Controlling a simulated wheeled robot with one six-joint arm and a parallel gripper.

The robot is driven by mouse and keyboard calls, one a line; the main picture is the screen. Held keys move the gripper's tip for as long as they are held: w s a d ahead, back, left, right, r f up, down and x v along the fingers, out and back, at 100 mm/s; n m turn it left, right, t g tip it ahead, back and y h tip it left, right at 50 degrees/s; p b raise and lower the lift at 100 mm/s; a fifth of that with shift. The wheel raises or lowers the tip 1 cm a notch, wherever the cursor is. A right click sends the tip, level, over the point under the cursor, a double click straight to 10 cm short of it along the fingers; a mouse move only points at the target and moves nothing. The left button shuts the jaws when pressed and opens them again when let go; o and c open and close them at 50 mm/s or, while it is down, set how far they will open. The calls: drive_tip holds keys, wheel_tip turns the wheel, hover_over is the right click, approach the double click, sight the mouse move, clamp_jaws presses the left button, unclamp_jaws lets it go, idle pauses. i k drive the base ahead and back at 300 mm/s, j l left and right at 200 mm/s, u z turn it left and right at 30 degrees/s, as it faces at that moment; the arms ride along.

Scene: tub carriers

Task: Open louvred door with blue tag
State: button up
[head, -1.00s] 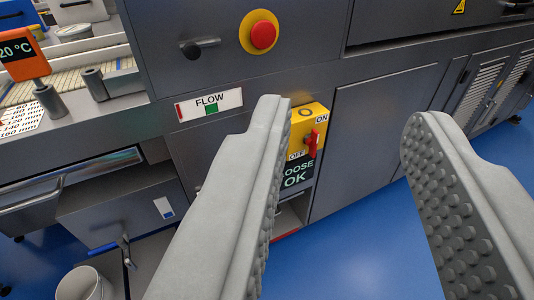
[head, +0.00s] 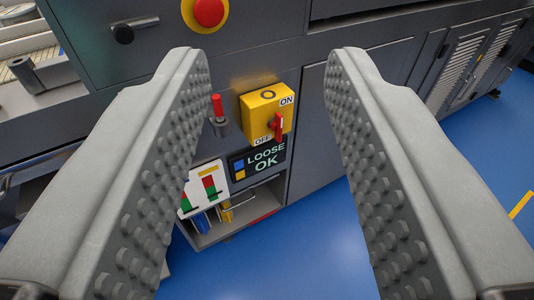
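Two louvred doors stand side by side at the upper right, low on the grey machine: a left louvred door (head: 458,68) and a right louvred door (head: 500,44). Both look shut. A small yellowish detail shows between them, too small to make out. I cannot make out a blue tag on either door. My gripper (head: 268,62) is open and empty, its two grey studded fingers spread wide across the view. The doors lie beyond and to the right of the right finger, well apart from it.
Between the fingers, a yellow switch box (head: 264,112) with a red handle sits above a "LOOSE OK" display (head: 258,158). An open shelf (head: 258,205) lies below. A red button (head: 208,12) is above. Blue floor (head: 310,250) is clear at the lower middle and right.

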sight(462, 44)
drive_tip(key=i+l, duration=0.35)
drive_tip(key=l, duration=0.25)
drive_tip(key=i+l+z, duration=0.1)
drive_tip(key=i+l, duration=0.2)
drive_tip(key=l, duration=0.3)
drive_tip(key=i+l, duration=0.35)
drive_tip(key=l, duration=0.2)
drive_tip(key=i+l+z, duration=0.1)
drive_tip(key=i+l, duration=0.25)
drive_tip(key=l, duration=0.25)
drive_tip(key=i+l, duration=0.4)
drive_tip(key=l, duration=0.15)
drive_tip(key=i+l, duration=0.35)
drive_tip(key=l, duration=0.2)
drive_tip(key=z, duration=0.05)
